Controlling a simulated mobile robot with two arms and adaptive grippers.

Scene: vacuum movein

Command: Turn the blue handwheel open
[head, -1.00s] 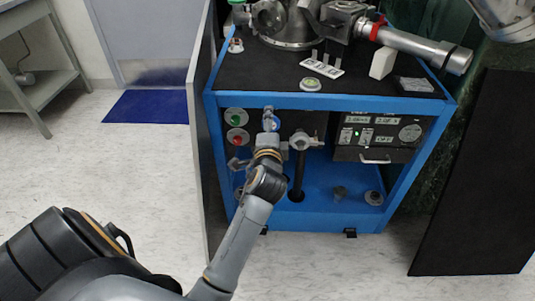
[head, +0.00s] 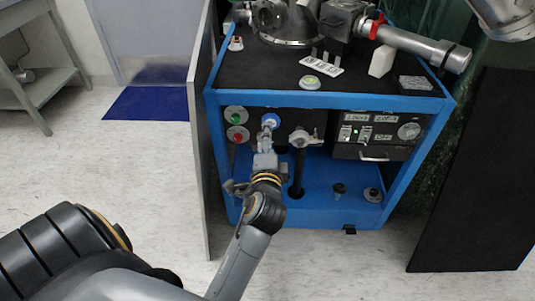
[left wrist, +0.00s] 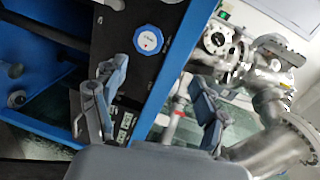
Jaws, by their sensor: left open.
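The blue handwheel (head: 270,121) is a small round knob with a pale centre, on the dark front panel of the blue-framed cabinet. In the left wrist view the handwheel (left wrist: 148,39) faces the camera, with a white label in its middle. My left gripper (head: 266,143) is just below and in front of it in the head view. In the left wrist view its two fingers (left wrist: 155,78) are spread wide with nothing between them, and the handwheel shows beyond the gap, apart from both. My right gripper is not in view.
A grey upright panel (head: 199,130) stands along the cabinet's left side. Steel vacuum parts are on top.

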